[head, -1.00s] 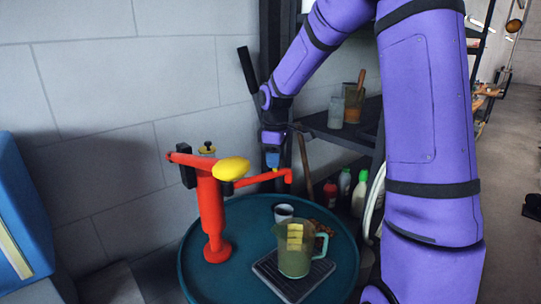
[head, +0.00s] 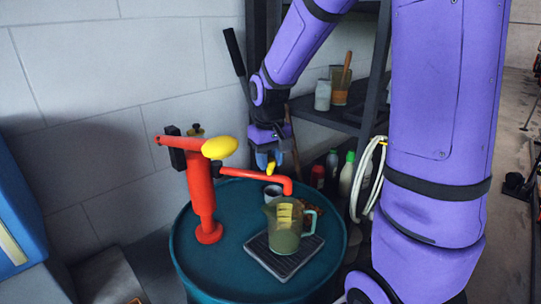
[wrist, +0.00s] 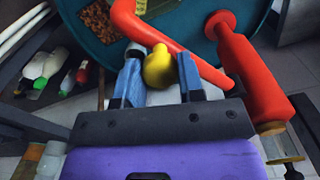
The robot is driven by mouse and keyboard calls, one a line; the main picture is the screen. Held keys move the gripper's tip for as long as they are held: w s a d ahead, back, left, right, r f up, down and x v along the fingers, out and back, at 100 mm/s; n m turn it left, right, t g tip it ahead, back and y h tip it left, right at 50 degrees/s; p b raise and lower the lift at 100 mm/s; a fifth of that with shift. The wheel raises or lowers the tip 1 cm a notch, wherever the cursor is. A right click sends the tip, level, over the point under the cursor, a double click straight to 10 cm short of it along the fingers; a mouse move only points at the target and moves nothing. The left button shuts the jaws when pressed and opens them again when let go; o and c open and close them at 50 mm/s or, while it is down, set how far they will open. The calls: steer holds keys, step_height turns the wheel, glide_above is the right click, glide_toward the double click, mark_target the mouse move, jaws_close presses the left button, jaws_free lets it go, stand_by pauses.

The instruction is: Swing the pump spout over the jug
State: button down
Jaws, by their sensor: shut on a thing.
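The red hand pump (head: 201,195) stands upright on the round teal drum top. Its red spout (head: 250,175) reaches right and its end bends down at the back of the jug's rim in the head view; I cannot tell whether it is over the opening. The greenish clear jug (head: 284,232) with a yellow label stands on a dark grate. My gripper (head: 268,165) is above the spout, shut on the small yellow knob (wrist: 158,68) on the spout. The wrist view shows the blue fingers either side of this knob.
A yellow-ended pump lever (head: 220,147) sticks out left of my gripper. A dark shelf with bottles (head: 347,175) stands behind right.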

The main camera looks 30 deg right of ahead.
steer(key=shift+s+a+m, duration=0.35)
steer(key=shift+a+m, duration=0.05)
steer(key=shift+a, duration=0.05)
steer(key=c, duration=0.7)
jaws_free()
steer(key=shift+a, duration=0.1)
steer(key=shift+c, duration=0.2)
steer(key=shift+r, duration=0.1)
step_height(320, 180, up, 11)
steer(key=shift+f, duration=0.2)
steer(key=s+a+r+t, duration=0.2)
steer(key=s, duration=0.7)
steer(key=s+a+r+n+t, duration=0.1)
steer(key=s+a+r+t, duration=0.1)
steer(key=s, duration=0.8)
steer(key=shift+s+n+t, duration=0.3)
steer(key=shift+t, duration=0.4)
